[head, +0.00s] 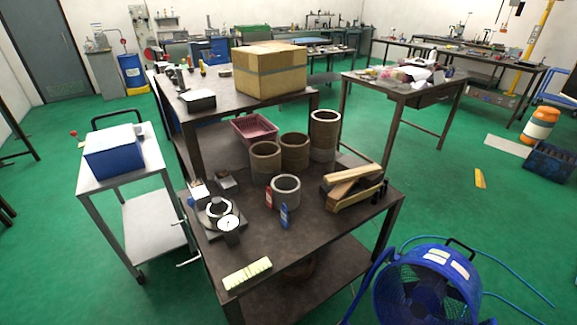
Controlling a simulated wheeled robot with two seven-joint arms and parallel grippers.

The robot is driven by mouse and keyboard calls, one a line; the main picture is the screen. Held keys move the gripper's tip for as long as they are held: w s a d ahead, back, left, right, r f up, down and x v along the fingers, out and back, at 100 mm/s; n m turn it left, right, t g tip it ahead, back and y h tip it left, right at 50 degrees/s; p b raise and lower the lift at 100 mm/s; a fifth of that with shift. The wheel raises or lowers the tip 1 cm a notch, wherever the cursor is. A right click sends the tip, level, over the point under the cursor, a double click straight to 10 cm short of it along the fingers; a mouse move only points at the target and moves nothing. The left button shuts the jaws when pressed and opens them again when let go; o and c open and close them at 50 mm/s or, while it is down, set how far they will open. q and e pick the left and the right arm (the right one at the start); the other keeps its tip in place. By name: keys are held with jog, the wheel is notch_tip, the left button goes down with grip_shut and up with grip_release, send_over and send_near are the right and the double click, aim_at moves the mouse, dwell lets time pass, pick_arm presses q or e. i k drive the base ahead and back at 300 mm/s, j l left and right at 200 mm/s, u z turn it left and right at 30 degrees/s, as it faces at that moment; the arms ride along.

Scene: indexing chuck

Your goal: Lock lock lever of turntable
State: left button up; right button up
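The turntable (218,210), a grey round chuck with a pale ring on a dark base, sits at the left front corner of the dark metal table (310,225). A white-faced dial gauge (229,224) stands close at its front. The lock lever is too small to make out. Neither of my grippers shows in the head view.
Grey pipe sections (295,152), a red block (268,197), a blue block (284,215), wooden blocks (352,187) and a pale green strip (247,274) share the table. A trolley (150,165) stands left, a blue fan (428,285) front right. Green floor right is mostly open.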

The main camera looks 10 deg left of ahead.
aim_at(191, 201)
jog(key=u, duration=1.3)
jog(key=i+j, duration=0.15)
jog(key=j, duration=0.25)
jog(key=i+j+z, duration=0.1)
jog(key=j, duration=0.3)
jog(key=i+j, duration=0.2)
jog(key=j, duration=0.2)
jog(key=i+j, duration=0.15)
jog(key=j, duration=0.25)
jog(key=i+j+z, duration=0.1)
jog(key=j, duration=0.25)
jog(key=i+j, duration=0.15)
jog(key=j, duration=0.3)
jog(key=i+j+z, duration=0.1)
jog(key=j, duration=0.3)
